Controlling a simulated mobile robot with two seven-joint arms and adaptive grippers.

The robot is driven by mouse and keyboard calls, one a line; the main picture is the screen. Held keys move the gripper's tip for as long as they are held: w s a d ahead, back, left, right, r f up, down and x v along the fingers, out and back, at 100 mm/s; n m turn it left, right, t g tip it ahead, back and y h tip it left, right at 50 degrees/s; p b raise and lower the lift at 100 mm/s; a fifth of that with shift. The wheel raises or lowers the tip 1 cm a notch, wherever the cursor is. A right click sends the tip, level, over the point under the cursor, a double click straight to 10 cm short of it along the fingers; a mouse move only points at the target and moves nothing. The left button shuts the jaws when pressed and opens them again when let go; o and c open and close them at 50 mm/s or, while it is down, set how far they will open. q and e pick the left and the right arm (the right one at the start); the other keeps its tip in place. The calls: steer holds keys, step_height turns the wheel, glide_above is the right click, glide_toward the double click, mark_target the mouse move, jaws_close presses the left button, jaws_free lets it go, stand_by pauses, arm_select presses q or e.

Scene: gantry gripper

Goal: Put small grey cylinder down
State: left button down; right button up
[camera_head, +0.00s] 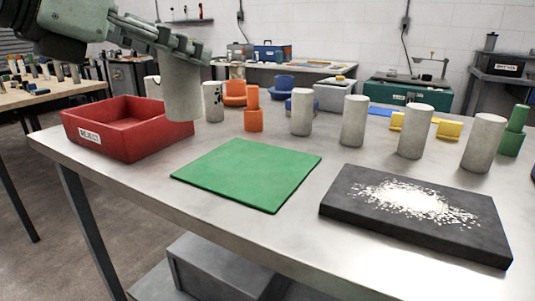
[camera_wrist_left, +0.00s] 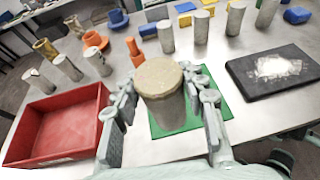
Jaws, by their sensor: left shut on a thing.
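A grey cylinder (camera_head: 183,92) hangs upright from my left gripper (camera_head: 178,45), whose fingers are shut on its upper part. In the head view it overlaps the right end of the red reject bin. In the left wrist view the cylinder (camera_wrist_left: 162,95) is between the two fingers, its round top facing the camera and the green mat (camera_wrist_left: 192,120) showing behind it. The green mat (camera_head: 246,174) lies bare on the table. The cylinder appears raised above the table; its exact height is hard to tell. My right gripper is not in view.
The red reject bin (camera_head: 90,148) is left of the mat. A dark slab (camera_head: 345,202) with white speckles lies to the right. Several grey cylinders stand behind, such as one (camera_head: 302,115) near an orange stepped part (camera_head: 253,112). Bare table (camera_head: 320,151) separates them from the mat.

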arm_select(q)
steer(key=shift+w+d+r, duration=0.1)
steer(key=shift+w+d, duration=0.1)
steer(key=shift+w, duration=0.05)
steer(key=shift+w+d+f, duration=0.15)
steer(key=shift+d+f, duration=0.05)
steer(key=shift+d, duration=0.15)
steer(key=w+d+f, duration=0.1)
steer(key=d+f, duration=0.2)
steer(key=w+d+f+b, duration=0.1)
steer(key=d+f, duration=0.2)
steer(key=f, duration=0.1)
steer(key=w+d+f+b, duration=0.1)
steer(key=d+f, duration=0.2)
steer(key=d, duration=0.1)
steer(key=shift+w+d+f, duration=0.1)
steer(key=shift+w+f, duration=0.25)
steer(key=shift+w, duration=0.05)
steer(key=shift+r, duration=0.1)
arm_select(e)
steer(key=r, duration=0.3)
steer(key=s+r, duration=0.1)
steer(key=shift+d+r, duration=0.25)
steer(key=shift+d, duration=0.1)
arm_select(q)
steer(key=c, duration=0.9)
jaws_free()
steer(key=shift+f, duration=0.2)
